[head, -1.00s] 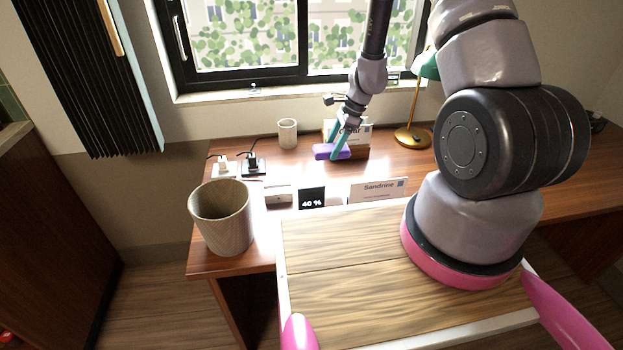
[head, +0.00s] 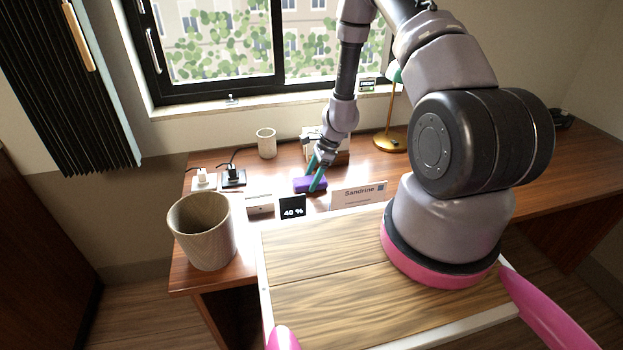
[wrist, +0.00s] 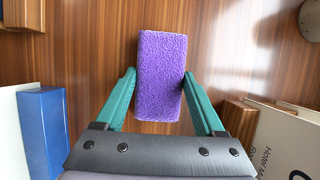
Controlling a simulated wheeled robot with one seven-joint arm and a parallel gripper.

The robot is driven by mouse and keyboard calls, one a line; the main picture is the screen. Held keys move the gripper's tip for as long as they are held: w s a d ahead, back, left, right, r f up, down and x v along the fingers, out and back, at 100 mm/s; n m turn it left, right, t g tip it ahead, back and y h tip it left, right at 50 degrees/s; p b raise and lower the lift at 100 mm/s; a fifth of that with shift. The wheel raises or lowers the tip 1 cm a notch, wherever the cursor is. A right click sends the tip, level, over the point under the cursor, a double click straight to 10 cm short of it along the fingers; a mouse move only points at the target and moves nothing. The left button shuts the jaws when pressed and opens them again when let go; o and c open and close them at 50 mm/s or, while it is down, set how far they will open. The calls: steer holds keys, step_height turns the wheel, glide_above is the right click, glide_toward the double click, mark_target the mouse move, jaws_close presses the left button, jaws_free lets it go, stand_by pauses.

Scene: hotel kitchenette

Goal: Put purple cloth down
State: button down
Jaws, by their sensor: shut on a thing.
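The purple cloth (head: 309,184) is a thick, fuzzy block at the middle of the desk in the head view. It also shows in the wrist view (wrist: 160,75), lying lengthwise between the green fingers. My gripper (head: 316,172) is shut on it, with one finger on each long side (wrist: 158,90). The gripper points down at the desk, just behind the "Sandrine" name card (head: 358,196). The cloth is at or very near the desk top; I cannot tell whether it touches.
A wooden bin (head: 202,232) stands at the desk's front left. A small cup (head: 266,143), plugs (head: 232,176), a "40 %" sign (head: 292,208) and a lamp (head: 388,141) surround the cloth. In the wrist view a blue block (wrist: 42,130) is at left.

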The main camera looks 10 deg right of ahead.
jaws_free()
steer(key=shift+f, duration=0.1)
steer(key=v, duration=1.2)
steer(key=s+a+r+n+t, duration=0.15)
steer(key=r+n, duration=0.25)
steer(key=r, duration=1)
steer(key=s+r+n+t, duration=0.2)
steer(key=s+r+n, duration=0.1)
steer(key=r, duration=1.1)
steer(key=s+d+r+n+t+h, duration=0.2)
steer(key=s+r+n, duration=0.5)
steer(key=s+r, duration=0.8)
steer(key=s+t, duration=0.1)
steer(key=s, duration=0.2)
steer(key=shift+t+h, duration=0.3)
steer(key=shift+t, duration=0.05)
steer(key=shift+w+r, duration=0.1)
